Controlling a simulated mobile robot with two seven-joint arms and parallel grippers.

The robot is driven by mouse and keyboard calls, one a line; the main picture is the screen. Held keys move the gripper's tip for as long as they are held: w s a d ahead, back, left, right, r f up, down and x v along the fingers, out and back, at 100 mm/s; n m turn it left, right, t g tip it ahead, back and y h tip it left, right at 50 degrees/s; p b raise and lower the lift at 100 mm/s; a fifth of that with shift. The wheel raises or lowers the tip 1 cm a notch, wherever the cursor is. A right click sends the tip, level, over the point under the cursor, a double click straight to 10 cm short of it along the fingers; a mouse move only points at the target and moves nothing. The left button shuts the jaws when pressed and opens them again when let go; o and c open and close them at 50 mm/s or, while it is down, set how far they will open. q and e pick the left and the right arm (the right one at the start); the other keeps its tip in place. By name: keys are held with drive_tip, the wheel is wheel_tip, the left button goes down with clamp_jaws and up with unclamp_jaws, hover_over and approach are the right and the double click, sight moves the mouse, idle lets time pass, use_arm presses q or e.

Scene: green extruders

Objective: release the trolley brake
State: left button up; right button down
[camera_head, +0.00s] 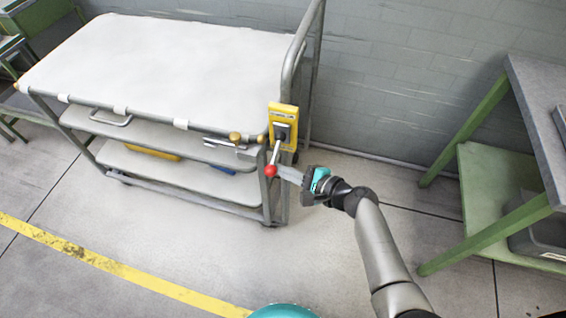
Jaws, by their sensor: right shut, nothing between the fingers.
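The trolley (163,57) stands at the left, with a pale top, lower shelves and a tubular grey frame. A yellow brake box (284,114) is fixed to its right end. A brake lever (276,153) with a red ball knob (270,171) points down from the box. My right gripper (281,172) comes in from the right, its fingers shut, with the tips at the red knob. I cannot tell whether they touch it. Nothing shows between the fingers. My left gripper is not in view.
A green-framed workbench (530,115) with a grey top and green shelf stands at the right. A grey wall (420,80) runs behind. A yellow floor line (110,265) crosses the lower left. The floor between trolley and bench is mostly clear.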

wheel_tip(320, 180, up, 6)
drive_tip(key=m+g+p, duration=0.4)
drive_tip(key=p, duration=0.6)
drive_tip(key=shift+s+r+y+p, duration=0.15)
drive_tip(key=shift+y+p, duration=0.15)
